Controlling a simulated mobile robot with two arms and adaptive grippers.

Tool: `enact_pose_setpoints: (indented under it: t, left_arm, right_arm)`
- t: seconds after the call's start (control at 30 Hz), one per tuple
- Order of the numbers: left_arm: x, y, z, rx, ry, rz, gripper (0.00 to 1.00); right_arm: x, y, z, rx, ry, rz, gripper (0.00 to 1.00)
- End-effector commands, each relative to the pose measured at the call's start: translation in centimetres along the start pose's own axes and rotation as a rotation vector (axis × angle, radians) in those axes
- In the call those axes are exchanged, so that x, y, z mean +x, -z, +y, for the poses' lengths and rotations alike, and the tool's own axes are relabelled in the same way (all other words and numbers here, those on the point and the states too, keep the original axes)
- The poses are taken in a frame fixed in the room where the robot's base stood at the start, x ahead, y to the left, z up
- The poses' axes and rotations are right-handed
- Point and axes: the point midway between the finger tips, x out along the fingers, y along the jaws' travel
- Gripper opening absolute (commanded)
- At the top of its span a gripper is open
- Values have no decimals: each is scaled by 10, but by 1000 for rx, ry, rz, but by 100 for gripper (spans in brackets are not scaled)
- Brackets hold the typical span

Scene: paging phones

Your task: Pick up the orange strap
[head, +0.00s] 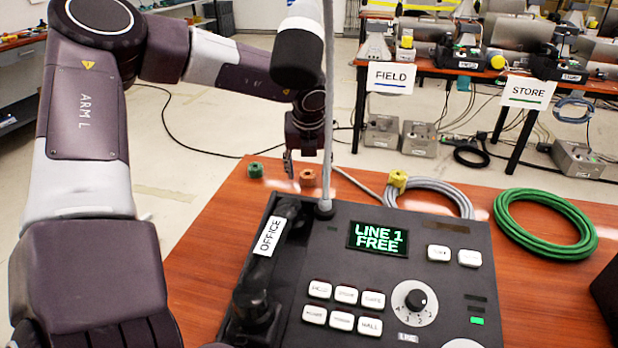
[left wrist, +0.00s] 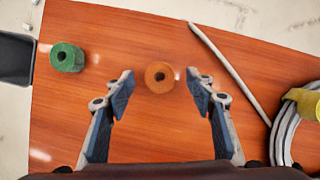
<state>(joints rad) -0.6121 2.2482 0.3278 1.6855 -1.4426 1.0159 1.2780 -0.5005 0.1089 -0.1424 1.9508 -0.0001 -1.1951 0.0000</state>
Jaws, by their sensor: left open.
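The orange strap (head: 307,178) is a small rolled ring on the wooden table, behind the phone console. In the left wrist view the orange strap (left wrist: 160,77) lies between and slightly beyond the fingertips, with a dark hole in its middle. My left gripper (head: 290,160) is over the table's back part, just left of the strap in the head view. In the left wrist view my left gripper (left wrist: 160,85) is open and empty, with a finger on each side of the strap and apart from it. My right gripper is not in view.
A green strap (head: 255,170) lies left of the orange one. A grey cable coil (head: 435,186) with a yellow strap (head: 398,180) lies to the right, and a green cable coil (head: 545,224) farther right. The phone console (head: 465,235) and its upright gooseneck (head: 328,100) stand in front.

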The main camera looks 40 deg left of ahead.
Motion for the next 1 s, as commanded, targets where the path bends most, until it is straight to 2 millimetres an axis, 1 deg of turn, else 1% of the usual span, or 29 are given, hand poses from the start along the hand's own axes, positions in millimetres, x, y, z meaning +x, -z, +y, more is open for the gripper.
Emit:
enact_pose_setpoints:
  t: [0.03,0.1,0.37,0.6,0.67,1.0]
  left_arm:
    - [6,0,0,-1,0,1,50]
    - [11,0,0,-1,2,0,50]
    - [12,0,-1,-1,3,-1,49]
    - [12,0,-1,-1,3,-1,23]
    - [12,0,-1,-1,3,-1,18]
    - [10,-1,-1,-1,3,-1,17]
  right_arm:
    - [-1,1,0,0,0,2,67]
    - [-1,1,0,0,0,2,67]
    - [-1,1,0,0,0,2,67]
    - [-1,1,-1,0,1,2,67]
    - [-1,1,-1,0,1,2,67]
    - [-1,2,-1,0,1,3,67]
